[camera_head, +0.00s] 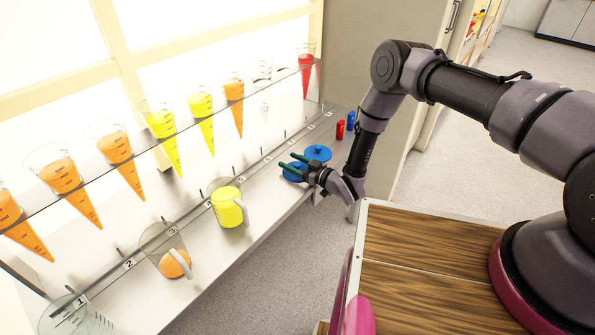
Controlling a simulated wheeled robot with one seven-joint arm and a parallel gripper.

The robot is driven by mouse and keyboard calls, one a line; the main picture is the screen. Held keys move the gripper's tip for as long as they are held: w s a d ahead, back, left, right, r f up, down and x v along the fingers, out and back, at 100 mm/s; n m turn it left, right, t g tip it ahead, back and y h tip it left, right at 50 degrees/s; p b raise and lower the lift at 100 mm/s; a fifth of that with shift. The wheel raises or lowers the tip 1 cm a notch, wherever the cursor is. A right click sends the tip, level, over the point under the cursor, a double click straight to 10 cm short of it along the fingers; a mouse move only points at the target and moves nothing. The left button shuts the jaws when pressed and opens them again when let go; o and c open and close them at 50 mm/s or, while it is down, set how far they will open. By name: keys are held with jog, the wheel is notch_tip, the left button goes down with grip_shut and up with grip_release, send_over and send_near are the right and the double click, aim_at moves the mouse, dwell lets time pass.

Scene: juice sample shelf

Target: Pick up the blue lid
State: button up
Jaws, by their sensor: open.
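Two round blue lids lie on the lower grey shelf. The farther blue lid (318,152) is in plain view, with a darker raised shape on top. The nearer blue lid (291,175) is partly hidden by my gripper. My gripper (294,163) is open, its two dark green-tipped fingers pointing left above or beside the nearer lid. I cannot tell whether the fingers touch it. Nothing shows between the fingers.
Jugs stand on the numbered lower shelf, one with yellow juice (228,212) and one with orange (176,264). Cones of juice hang in the upper rack (90,176). Small red (340,129) and blue (350,121) items stand beyond the lids. A wood-topped surface (420,245) is at the front right.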

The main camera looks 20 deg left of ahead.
jog(key=shift+w+a, duration=0.1)
jog(key=shift+a, duration=0.15)
grip_shut()
jog(key=shift+r, duration=0.1)
